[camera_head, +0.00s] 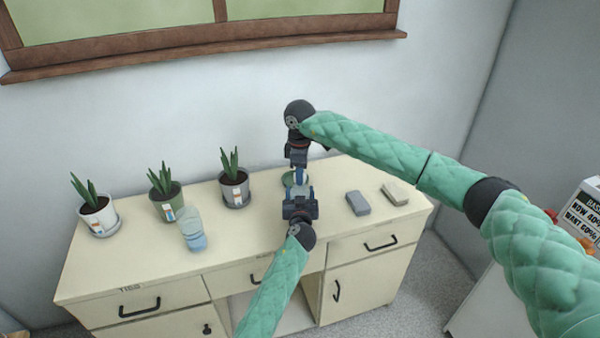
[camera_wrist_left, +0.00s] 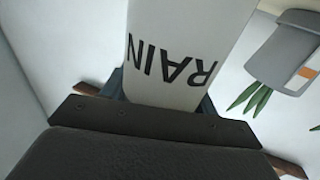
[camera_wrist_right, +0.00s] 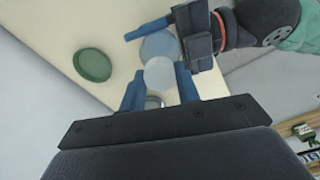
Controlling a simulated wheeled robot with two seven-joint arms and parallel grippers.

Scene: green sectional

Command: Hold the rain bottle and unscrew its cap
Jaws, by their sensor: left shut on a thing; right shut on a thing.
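The rain bottle (camera_wrist_left: 180,50) fills the middle of the left wrist view, its pale side showing the word RAIN upside down. My left gripper (camera_wrist_left: 160,96) is shut on its body. In the head view my left gripper (camera_head: 300,193) is low over the cabinet and mostly hides the bottle. My right gripper (camera_head: 299,175) points down from above it. In the right wrist view its blue fingers (camera_wrist_right: 160,88) are shut on the pale round cap (camera_wrist_right: 159,73). Whether the cap is still seated on the bottle cannot be told.
The cream cabinet (camera_head: 130,262) carries three potted plants (camera_head: 166,201) at left and a clear bottle with blue contents (camera_head: 193,232). Right of my grippers lie a grey block (camera_head: 358,203) and a beige block (camera_head: 395,193). A green disc (camera_wrist_right: 92,65) lies near the grippers.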

